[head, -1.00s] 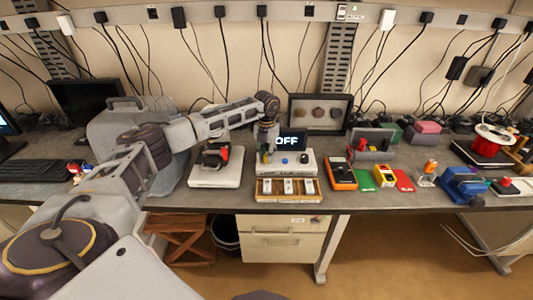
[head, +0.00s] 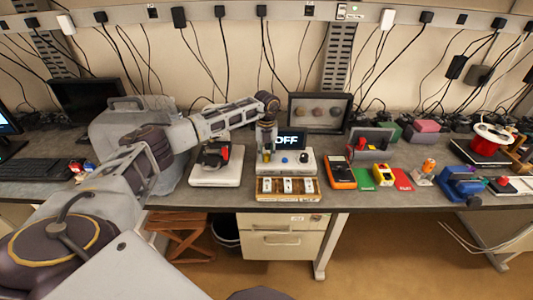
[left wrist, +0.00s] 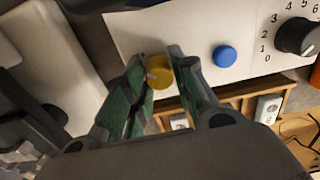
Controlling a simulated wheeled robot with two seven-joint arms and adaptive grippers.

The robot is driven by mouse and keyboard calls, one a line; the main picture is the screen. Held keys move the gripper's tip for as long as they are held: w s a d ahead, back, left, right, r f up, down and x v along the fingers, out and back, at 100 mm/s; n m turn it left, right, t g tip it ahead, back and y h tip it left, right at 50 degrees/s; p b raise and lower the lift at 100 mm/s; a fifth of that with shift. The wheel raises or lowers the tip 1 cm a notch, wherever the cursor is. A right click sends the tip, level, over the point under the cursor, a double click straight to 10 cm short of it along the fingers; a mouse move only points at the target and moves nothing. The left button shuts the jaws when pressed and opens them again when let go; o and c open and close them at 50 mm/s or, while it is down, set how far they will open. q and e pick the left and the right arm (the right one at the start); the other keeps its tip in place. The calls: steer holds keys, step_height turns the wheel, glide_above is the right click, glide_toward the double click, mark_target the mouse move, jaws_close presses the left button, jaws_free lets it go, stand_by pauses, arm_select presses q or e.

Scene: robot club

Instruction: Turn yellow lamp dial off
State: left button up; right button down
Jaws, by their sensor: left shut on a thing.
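The yellow dial (left wrist: 159,72) sits on a white control box (head: 296,168). In the left wrist view the two green fingers of my left gripper (left wrist: 160,80) are on either side of the dial and shut on it. In the head view my left gripper (head: 266,153) reaches down onto the left part of the box and hides the dial. A dark display (head: 290,141) on the box reads OFF in white letters. My right gripper is out of view.
To the dial's right are a blue button (left wrist: 225,56) and a black numbered knob (left wrist: 296,36). A wooden tray (head: 262,197) with white switches stands in front of the box. A white scale-like device (head: 216,180) is at its left and an orange meter (head: 341,174) at its right.

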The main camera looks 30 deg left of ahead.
mark_target(267, 154)
arm_select(q)
steer(key=shift+r, duration=0.1)
steer(key=o, duration=1.1)
steer(key=shift+c, duration=0.2)
step_height(267, 154, up, 12)
stand_by(0.7)
